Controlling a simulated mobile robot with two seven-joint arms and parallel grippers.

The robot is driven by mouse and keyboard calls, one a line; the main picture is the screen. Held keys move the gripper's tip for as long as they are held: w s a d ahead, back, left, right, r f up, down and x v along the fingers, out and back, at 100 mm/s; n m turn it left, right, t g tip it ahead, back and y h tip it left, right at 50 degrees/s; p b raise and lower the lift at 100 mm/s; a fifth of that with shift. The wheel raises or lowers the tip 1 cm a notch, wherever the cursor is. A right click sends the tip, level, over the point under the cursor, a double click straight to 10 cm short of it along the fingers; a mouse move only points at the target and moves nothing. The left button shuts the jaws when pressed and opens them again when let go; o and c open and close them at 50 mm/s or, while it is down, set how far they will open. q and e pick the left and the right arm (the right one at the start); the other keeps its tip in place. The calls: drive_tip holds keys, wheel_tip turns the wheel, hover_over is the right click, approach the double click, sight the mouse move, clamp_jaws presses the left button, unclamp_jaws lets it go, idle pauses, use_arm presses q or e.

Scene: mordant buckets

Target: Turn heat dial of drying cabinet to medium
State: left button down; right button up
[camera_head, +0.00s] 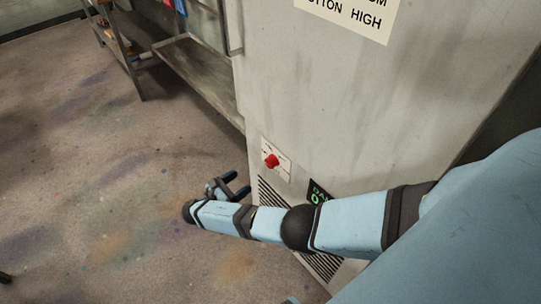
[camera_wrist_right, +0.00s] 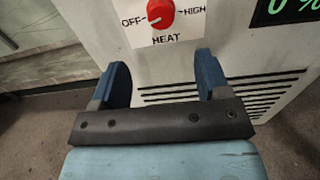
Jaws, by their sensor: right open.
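The drying cabinet (camera_head: 340,95) is a tall, stained, light grey box at the centre and right of the head view. Its red heat dial (camera_head: 271,160) sits low on the front, on a white label plate. In the right wrist view the dial (camera_wrist_right: 160,13) is between the words OFF and HIGH, with HEAT below; its exact setting is hard to read. My right gripper (camera_head: 236,184) is open and empty, below and left of the dial in the head view. In the wrist view its blue fingers (camera_wrist_right: 165,80) point toward the panel below the dial, apart from it. My left gripper is not seen.
A dark display with green characters (camera_wrist_right: 287,8) is right of the dial, and vent slots (camera_wrist_right: 225,95) lie below. A paper sign (camera_head: 352,14) is higher on the cabinet. A metal table (camera_head: 200,70) stands to the left. The stained floor (camera_head: 80,190) is mostly clear.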

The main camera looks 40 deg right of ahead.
sight(268, 164)
drive_tip(key=d, duration=1.1)
drive_tip(key=shift+w+d+p, duration=0.1)
drive_tip(key=shift+w+p, duration=0.3)
drive_tip(key=shift+d, duration=0.7)
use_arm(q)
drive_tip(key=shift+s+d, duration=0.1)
use_arm(e)
drive_tip(key=c, duration=0.9)
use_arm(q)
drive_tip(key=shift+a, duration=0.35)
